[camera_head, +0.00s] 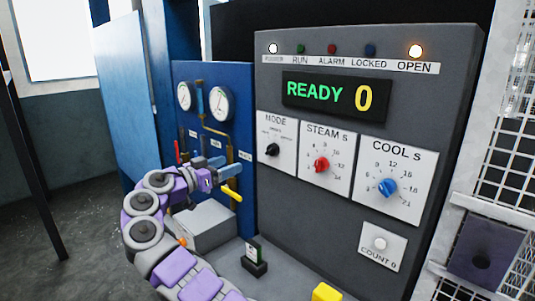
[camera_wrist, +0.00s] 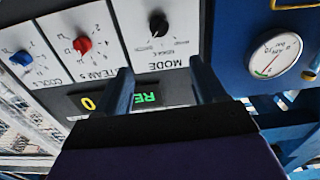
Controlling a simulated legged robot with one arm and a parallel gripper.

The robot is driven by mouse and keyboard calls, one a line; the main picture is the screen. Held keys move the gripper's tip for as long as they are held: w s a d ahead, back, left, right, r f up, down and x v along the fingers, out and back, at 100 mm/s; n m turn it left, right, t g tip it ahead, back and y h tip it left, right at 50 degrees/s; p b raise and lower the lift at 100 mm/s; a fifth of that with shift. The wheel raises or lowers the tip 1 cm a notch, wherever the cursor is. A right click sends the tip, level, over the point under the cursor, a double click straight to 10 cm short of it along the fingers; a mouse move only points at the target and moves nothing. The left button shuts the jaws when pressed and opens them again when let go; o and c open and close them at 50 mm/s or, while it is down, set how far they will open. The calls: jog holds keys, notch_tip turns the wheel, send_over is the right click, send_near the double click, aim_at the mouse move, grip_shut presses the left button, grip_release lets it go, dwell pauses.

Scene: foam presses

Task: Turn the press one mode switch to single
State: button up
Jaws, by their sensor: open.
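The mode switch (camera_head: 272,149) is a black knob on a white plate labelled MODE, at the left of the grey press panel. Its small position labels are too blurred in the head view to read which one it points at. In the wrist view, where the panel appears upside down, the black knob (camera_wrist: 158,25) is at the top centre, beyond the fingertips. My gripper (camera_head: 220,166) is left of and below the switch in the head view, in front of the blue gauge panel. Its two fingers (camera_wrist: 162,70) are apart with nothing between them.
A red steam knob (camera_head: 321,165) and a blue cool knob (camera_head: 388,187) sit right of the switch. The display (camera_head: 332,96) reads READY 0. The blue panel (camera_head: 238,85) with gauges and pipes stands left. A yellow block (camera_head: 326,292) is low in front.

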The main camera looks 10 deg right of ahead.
aim_at(268, 150)
jog(key=shift+p+x, duration=0.45)
jog(key=shift+x, duration=8.15)
jog(key=shift+f, duration=0.2)
jog(key=shift+c, duration=0.5)
jog(key=shift+a, duration=0.1)
jog(key=c, duration=1)
jog(key=shift+o, duration=0.2)
